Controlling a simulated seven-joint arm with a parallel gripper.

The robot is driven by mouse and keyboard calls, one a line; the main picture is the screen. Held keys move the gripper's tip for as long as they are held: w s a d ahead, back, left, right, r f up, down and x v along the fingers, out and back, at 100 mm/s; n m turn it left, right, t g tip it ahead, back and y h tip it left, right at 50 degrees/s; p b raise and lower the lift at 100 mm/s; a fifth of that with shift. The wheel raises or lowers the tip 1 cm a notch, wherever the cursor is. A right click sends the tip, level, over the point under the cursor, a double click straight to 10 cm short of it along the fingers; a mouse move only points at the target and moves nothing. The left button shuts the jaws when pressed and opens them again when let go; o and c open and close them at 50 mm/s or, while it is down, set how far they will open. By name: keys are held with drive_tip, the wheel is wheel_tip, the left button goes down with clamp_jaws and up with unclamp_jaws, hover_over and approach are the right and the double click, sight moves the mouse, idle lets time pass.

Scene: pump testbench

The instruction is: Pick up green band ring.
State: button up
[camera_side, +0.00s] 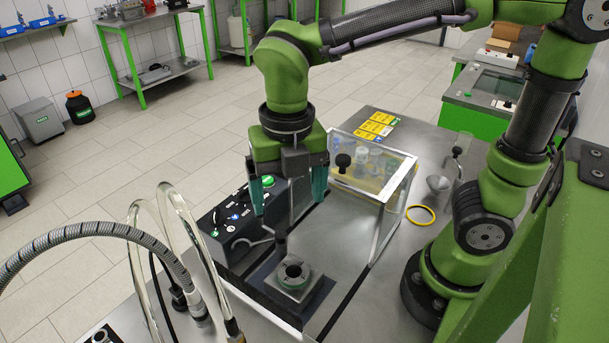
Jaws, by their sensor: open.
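The green band ring (293,279) appears as a dark round part with a green edge, sitting on a square metal plate in the lower middle of the side view. A dark opening shows at its centre. My gripper (288,203) points down above and slightly behind it in the picture, with its two teal fingers spread apart. It is clear of the ring. A thin upright grey rod shows between the fingers, and a short dark cylinder (281,243) stands below. I cannot tell whether the two are joined.
A black control panel (238,222) lies left of my gripper. A clear-lidded box (371,165) stands to the right, with a yellow ring (420,215) beside it. A ribbed hose (100,232) and clear tubes (180,215) rise at left. Bare metal tabletop (380,300) lies at lower right.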

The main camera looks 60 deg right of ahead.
drive_tip(key=n, duration=0.2)
approach(292, 263)
drive_tip(key=shift+n, duration=0.4)
drive_tip(key=f, duration=0.5)
drive_tip(key=s+a+f, duration=0.1)
drive_tip(key=f, duration=0.1)
drive_tip(key=shift+f, duration=0.35)
drive_tip(key=shift+f, duration=0.25)
drive_tip(key=c, duration=1.3)
drive_tip(key=shift+o, duration=0.2)
drive_tip(key=shift+w+r, duration=0.1)
